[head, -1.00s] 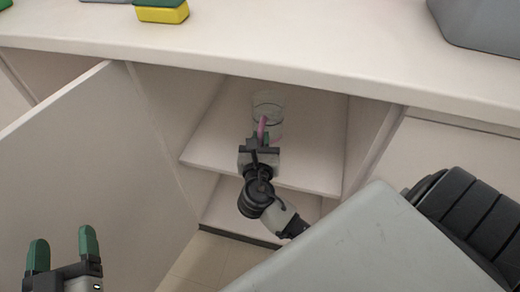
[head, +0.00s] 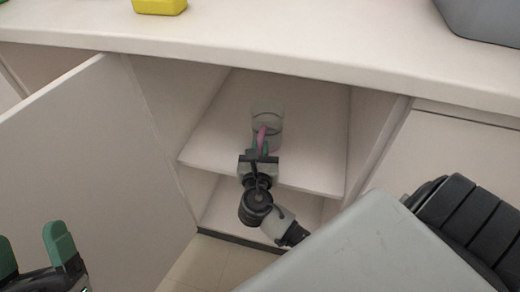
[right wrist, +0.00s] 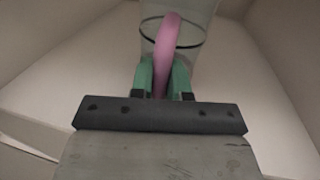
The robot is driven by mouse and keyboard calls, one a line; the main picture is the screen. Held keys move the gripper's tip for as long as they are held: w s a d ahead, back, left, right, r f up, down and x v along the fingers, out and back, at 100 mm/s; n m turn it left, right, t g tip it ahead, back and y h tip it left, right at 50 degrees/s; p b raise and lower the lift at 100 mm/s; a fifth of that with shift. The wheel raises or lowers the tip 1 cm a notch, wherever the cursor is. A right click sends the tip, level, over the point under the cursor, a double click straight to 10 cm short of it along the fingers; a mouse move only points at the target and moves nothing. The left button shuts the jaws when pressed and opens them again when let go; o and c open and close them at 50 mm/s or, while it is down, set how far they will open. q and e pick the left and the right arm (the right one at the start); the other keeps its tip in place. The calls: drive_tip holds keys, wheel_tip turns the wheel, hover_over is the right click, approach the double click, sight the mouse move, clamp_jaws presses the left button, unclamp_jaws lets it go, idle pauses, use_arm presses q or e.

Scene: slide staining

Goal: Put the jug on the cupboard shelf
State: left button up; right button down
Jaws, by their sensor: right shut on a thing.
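The jug (head: 268,122) is clear, with a dark band and a pink handle, and is inside the open cupboard over the shelf (head: 215,145). I cannot tell whether its base touches the shelf. My right gripper (head: 261,152) is shut on the pink handle at the jug's near side. In the right wrist view the green fingertips (right wrist: 162,80) lie on both sides of the handle (right wrist: 168,45), with the jug's clear wall (right wrist: 198,22) behind it. My left gripper (head: 32,250) is open and empty at the lower left, partly cut off by the frame.
The cupboard door (head: 95,170) stands open on the left. The countertop (head: 300,45) runs above the opening. A yellow sponge (head: 160,6) and a grey container (head: 485,18) are on top. The shelf is bare around the jug.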

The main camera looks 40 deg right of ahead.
drive_tip(key=shift+f, duration=0.1)
drive_tip(key=c, duration=1.1)
unclamp_jaws()
